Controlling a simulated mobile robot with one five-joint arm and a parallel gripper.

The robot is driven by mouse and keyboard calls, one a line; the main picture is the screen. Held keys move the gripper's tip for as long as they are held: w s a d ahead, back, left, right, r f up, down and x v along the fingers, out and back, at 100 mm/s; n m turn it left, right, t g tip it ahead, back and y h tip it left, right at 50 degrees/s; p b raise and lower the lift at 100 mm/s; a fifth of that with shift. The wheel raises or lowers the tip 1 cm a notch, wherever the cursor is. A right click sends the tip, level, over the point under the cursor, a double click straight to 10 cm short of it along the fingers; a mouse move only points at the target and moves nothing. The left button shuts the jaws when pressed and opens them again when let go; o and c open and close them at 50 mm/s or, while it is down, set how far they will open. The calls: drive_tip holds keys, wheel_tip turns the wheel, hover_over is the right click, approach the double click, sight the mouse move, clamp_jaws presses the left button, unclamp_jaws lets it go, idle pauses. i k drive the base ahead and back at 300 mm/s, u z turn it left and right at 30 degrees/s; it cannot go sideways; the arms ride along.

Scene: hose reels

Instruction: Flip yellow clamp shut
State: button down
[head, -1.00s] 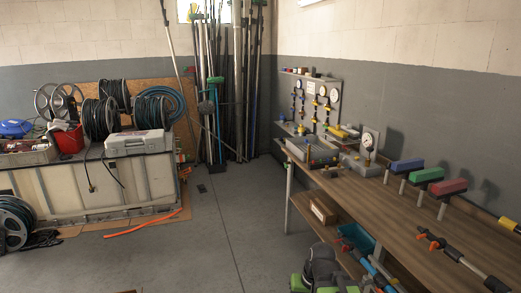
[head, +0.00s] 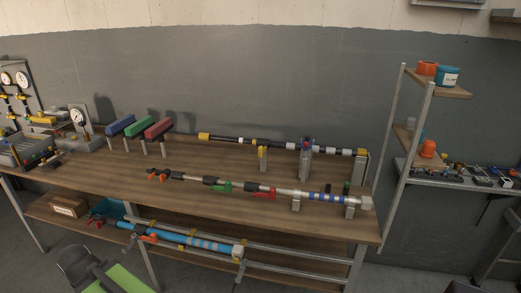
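Several small yellow parts show on the poles at the wooden workbench (head: 200,165). More yellow pieces sit on the blue pole (head: 212,246) below the bench top. I cannot tell which is the yellow clamp, or whether any of them is open or shut. The front pole (head: 285,192) carries a green lever (head: 222,186) and a red lever (head: 263,194). My gripper is not seen.
Blue (head: 120,124), green (head: 138,128) and red (head: 158,128) blocks on posts stand at the back left of the bench. Gauges (head: 78,115) are farther left. A metal shelf rack (head: 405,140) stands at the right end. The bench top's front left is clear.

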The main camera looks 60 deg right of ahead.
sight(262, 150)
drive_tip(key=z, duration=0.5)
drive_tip(key=i, duration=1.2)
drive_tip(key=u, duration=0.35)
